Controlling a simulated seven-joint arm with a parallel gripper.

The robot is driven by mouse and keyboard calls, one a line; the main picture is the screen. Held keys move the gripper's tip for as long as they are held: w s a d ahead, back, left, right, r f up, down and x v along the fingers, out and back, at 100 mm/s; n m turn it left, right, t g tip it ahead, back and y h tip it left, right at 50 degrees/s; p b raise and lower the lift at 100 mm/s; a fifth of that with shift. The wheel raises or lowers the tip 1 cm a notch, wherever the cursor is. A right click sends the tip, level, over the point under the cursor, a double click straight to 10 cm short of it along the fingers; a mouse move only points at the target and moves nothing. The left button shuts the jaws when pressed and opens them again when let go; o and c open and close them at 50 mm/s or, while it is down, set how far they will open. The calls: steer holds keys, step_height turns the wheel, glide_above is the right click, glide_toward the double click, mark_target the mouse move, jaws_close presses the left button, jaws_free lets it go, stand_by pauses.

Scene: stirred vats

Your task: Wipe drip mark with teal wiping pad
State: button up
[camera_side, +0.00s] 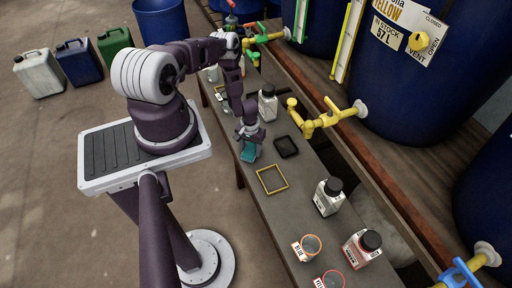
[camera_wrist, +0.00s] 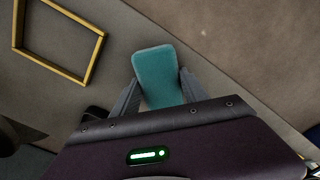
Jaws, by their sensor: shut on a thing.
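The teal wiping pad (camera_wrist: 156,75) is between the fingers of my gripper (camera_wrist: 160,92) in the wrist view, and the fingers are shut on it. In the side view the teal pad (camera_side: 249,151) hangs below my gripper (camera_side: 249,140), over the near edge of the grey bench (camera_side: 290,205). I cannot tell whether the pad touches the bench top. I cannot make out a drip mark in either view.
A black tray (camera_side: 286,147) lies right of my gripper. White bottles with black caps (camera_side: 328,197) (camera_side: 267,103) and red- and orange-rimmed cups (camera_side: 307,247) stand on the bench. Yellow taps (camera_side: 325,118) jut from blue vats (camera_side: 425,70) over its far side.

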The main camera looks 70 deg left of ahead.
mark_target(243, 152)
steer(key=shift+s, duration=1.6)
steer(key=shift+r, duration=4.05)
